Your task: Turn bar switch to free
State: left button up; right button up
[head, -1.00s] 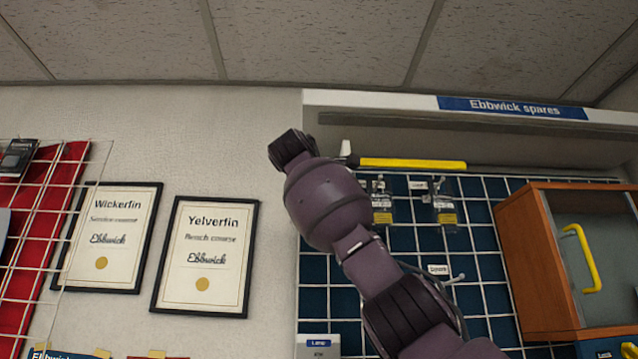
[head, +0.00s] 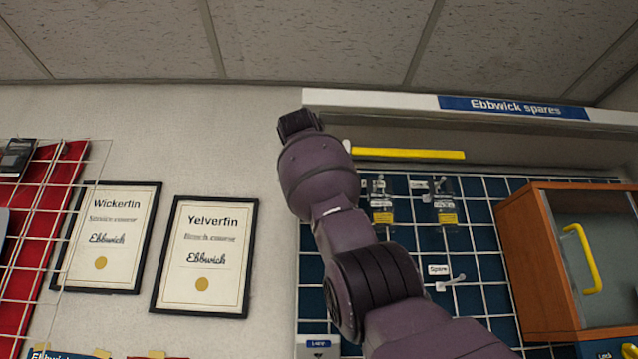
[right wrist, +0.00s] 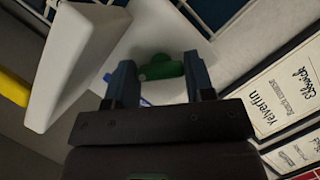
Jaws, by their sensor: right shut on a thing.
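A green bar-shaped handle (right wrist: 160,68) sits on a white housing (right wrist: 150,40) in the right wrist view. My right gripper (right wrist: 160,76) has one dark finger on each side of it and is shut on it. Part of the handle is hidden behind the fingers, and I cannot read any position marks. In the head view my right arm comes up from the lower right, but its gripper does not show. My left gripper is in neither view.
A wall grid (head: 470,260) with hanging parts is behind my right arm. A wooden cabinet (head: 530,270) with a yellow handle stands at right, under the white "Ebbwick spares" shelf (head: 420,100). A white panel (right wrist: 75,65) is close left of the right gripper.

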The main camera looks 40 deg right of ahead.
jog(key=shift+f+m, duration=0.15)
jog(key=shift+m, duration=0.25)
jog(key=shift+y, duration=0.3)
jog(key=o, duration=0.6)
jog(key=shift+o, duration=0.2)
jog(key=b+v, duration=0.1)
jog(key=v, duration=1)
jog(key=shift+b, duration=0.4)
